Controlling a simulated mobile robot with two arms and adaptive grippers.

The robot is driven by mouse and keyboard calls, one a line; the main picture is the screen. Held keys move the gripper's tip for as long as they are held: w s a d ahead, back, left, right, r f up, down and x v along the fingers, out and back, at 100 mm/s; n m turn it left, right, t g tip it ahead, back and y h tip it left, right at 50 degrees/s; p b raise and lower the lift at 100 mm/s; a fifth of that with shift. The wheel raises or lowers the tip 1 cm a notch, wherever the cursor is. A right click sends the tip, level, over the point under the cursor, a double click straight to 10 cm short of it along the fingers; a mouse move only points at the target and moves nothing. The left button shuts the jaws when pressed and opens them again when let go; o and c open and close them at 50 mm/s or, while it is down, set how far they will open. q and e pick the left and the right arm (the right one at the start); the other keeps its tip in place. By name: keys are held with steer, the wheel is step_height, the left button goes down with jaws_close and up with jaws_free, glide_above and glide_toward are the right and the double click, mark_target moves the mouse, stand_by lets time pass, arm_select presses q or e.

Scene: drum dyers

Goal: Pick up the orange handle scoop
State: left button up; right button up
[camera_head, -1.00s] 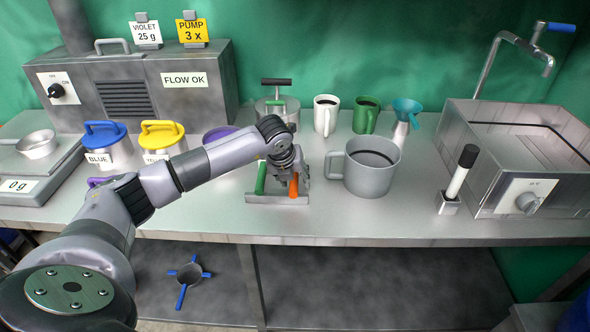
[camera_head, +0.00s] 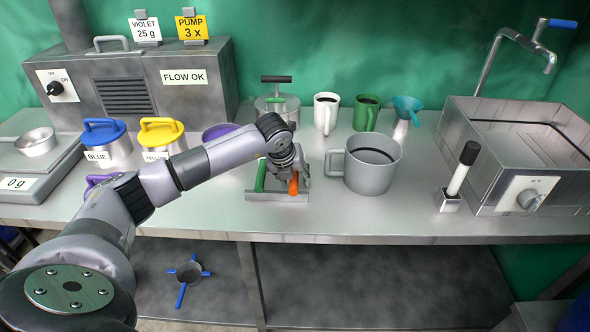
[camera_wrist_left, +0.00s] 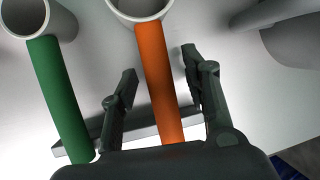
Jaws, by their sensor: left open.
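The orange handle scoop (camera_head: 294,184) lies in a low metal rack (camera_head: 262,197) on the bench, its handle toward the front. In the left wrist view its orange handle (camera_wrist_left: 157,80) runs between the two open fingers of my left gripper (camera_wrist_left: 155,85), with a gap on each side. Its round grey cup shows at the top edge of that view. In the head view my left gripper (camera_head: 287,178) is over the rack and partly hides the scoop. A green handle scoop (camera_wrist_left: 60,95) lies just left of it, outside the fingers. My right gripper is not in view.
A large grey mug (camera_head: 372,172) stands close to the right of the rack. A lidded metal pot (camera_head: 277,106) and white (camera_head: 326,113) and green (camera_head: 366,114) mugs stand behind. Blue (camera_head: 105,138) and yellow (camera_head: 162,137) lidded tubs stand left. The bench front is clear.

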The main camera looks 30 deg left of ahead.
arm_select(q)
jaws_close()
stand_by(0.4)
